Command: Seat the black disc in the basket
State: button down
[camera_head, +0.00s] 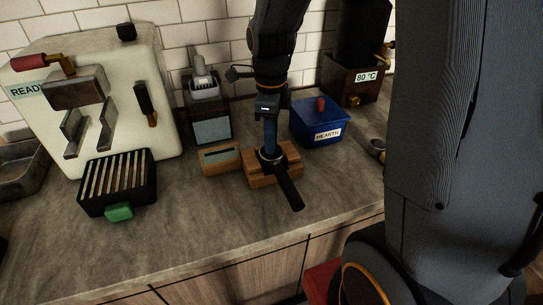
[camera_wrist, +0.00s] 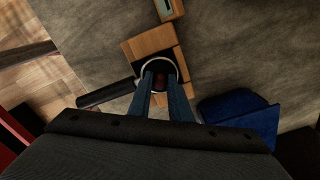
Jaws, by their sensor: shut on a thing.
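The portafilter basket (camera_wrist: 144,66) is a pale-rimmed ring at the head of a black handle (camera_wrist: 104,93), resting on a wooden stand (camera_wrist: 150,42). In the head view the handle (camera_head: 289,191) points toward the counter's front and the stand (camera_head: 257,180) sits below it. My gripper (camera_wrist: 160,76) points down over the basket, fingertips within the ring's outline; it also shows in the head view (camera_head: 270,148). It is shut on a small dark reddish piece between the fingers, apparently the black disc's grip. The disc itself is mostly hidden; I cannot tell whether it lies flat in the basket.
A blue box (camera_head: 313,126) labelled HEARTH stands right of the stand. A small wooden block (camera_head: 219,160) and a grinder-like device (camera_head: 209,118) stand left. The cream machine (camera_head: 117,100) and slatted drip tray (camera_head: 118,184) are farther left. The front counter is clear.

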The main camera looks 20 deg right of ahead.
jog(key=shift+f, duration=0.1)
dwell(0.3)
jog(key=c, duration=1.5)
grip_release()
jog(key=shift+c, duration=0.2)
